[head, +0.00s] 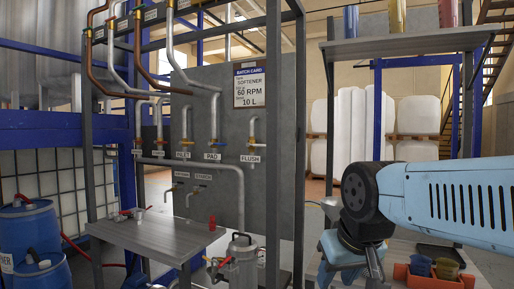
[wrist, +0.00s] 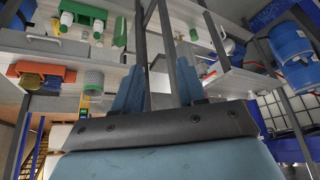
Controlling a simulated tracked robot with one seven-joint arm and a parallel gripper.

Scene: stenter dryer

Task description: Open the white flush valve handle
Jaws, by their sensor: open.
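The flush valve sits on a short pipe on the grey panel in the head view, above a label reading FLUSH (head: 250,159). Its small pale handle (head: 256,145) is at the right of the panel; its exact angle is too small to tell. My gripper (wrist: 158,75) shows in the wrist view with two blue fingers spread apart and nothing between them. In the head view my arm is at the right, well apart from the valve, and the fingertips cannot be made out clearly. The flush valve cannot be made out in the wrist view.
Similar valves labelled INLET (head: 183,154) and PAD (head: 212,156) are left of it. A grey table (head: 155,238) is below, with blue drums (head: 30,235) at left and an orange tray (head: 432,277) at lower right.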

